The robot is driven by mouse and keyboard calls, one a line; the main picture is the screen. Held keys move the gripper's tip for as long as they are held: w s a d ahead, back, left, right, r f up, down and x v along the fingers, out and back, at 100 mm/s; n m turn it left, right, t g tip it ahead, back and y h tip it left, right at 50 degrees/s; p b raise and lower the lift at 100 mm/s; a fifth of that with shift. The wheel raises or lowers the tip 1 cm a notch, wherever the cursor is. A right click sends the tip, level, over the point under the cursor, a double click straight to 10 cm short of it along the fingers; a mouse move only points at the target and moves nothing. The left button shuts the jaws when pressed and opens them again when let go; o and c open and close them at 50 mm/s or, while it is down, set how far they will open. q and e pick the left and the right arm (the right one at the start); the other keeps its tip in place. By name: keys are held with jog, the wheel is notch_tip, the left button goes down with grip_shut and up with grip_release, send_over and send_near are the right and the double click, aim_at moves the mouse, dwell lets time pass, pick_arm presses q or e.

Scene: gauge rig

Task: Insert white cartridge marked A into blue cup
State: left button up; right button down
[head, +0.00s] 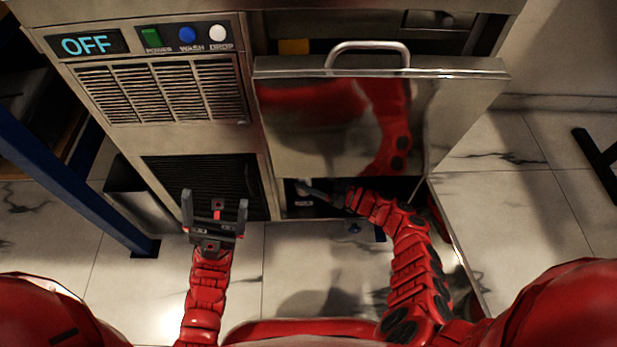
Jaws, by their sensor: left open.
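I see no white cartridge marked A and no blue cup in the head view. My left gripper (215,207) is open and empty, with its fingers pointing up the picture in front of the machine's lower dark grille. My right gripper (308,188) reaches left into the dark gap below the shiny panel. Its fingers are small and partly lost in the dark there, so I cannot tell whether it is open or holds anything.
A steel machine (160,90) shows an OFF display (85,45) and green, blue and white buttons. Its shiny panel (340,125) with a handle (368,47) stands tilted out above my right arm. A blue post (60,165) stands at left.

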jog(key=shift+f, duration=0.1)
dwell(0.3)
jog(key=shift+f+b, duration=0.35)
jog(key=shift+b, duration=0.05)
jog(key=shift+f+b, duration=1.15)
jog(key=shift+f, duration=0.1)
jog(key=shift+f, duration=0.2)
jog(key=shift+r+p, duration=0.5)
jog(key=shift+r, duration=0.15)
jog(key=shift+r+p, duration=0.8)
